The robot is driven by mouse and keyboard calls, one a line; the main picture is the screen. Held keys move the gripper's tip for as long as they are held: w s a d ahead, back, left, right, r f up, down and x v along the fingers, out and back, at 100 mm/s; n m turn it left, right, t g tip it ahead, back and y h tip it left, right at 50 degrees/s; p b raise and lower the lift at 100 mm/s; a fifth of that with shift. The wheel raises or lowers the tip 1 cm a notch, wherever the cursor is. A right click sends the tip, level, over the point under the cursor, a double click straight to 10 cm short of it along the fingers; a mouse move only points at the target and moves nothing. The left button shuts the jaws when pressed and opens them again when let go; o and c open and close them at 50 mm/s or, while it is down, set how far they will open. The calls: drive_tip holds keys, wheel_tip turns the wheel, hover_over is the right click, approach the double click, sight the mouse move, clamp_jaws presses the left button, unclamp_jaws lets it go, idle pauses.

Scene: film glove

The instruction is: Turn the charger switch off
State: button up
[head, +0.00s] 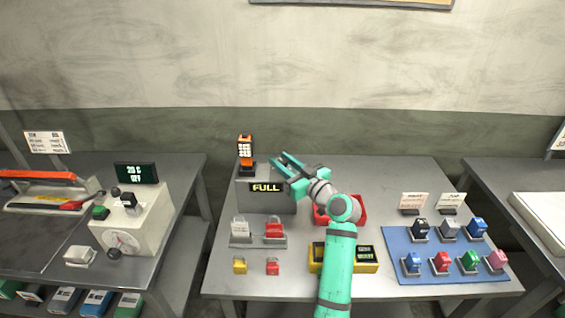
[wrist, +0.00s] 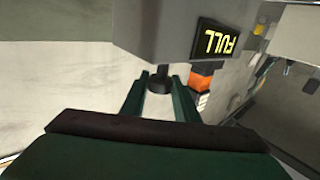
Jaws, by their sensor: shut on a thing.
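The charger (head: 252,199) is a grey box with a lit FULL display (head: 267,187) on its front. It also fills the top of the wrist view (wrist: 165,30), with the display upside down. An orange and black handheld device (head: 246,150) stands upright on the charger. My gripper (head: 284,164) is at the charger's right end. In the wrist view its green fingers (wrist: 160,82) lie either side of a round black knob (wrist: 160,86), the charger's switch, and are shut on it. The knob is hidden in the head view.
A yellow box (head: 367,260) is under my arm. A blue mat (head: 398,262) with several coloured blocks lies at the right. A beige box with a dial (head: 140,225) is on the left table.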

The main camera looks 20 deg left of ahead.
drive_tip(key=shift+n+g+y, duration=0.4)
drive_tip(key=shift+n+g, duration=0.1)
drive_tip(key=shift+g, duration=0.5)
drive_tip(key=o, duration=1.1)
drive_tip(key=shift+c, duration=0.2)
drive_tip(key=v, duration=1.1)
drive_tip(key=shift+f, duration=0.2)
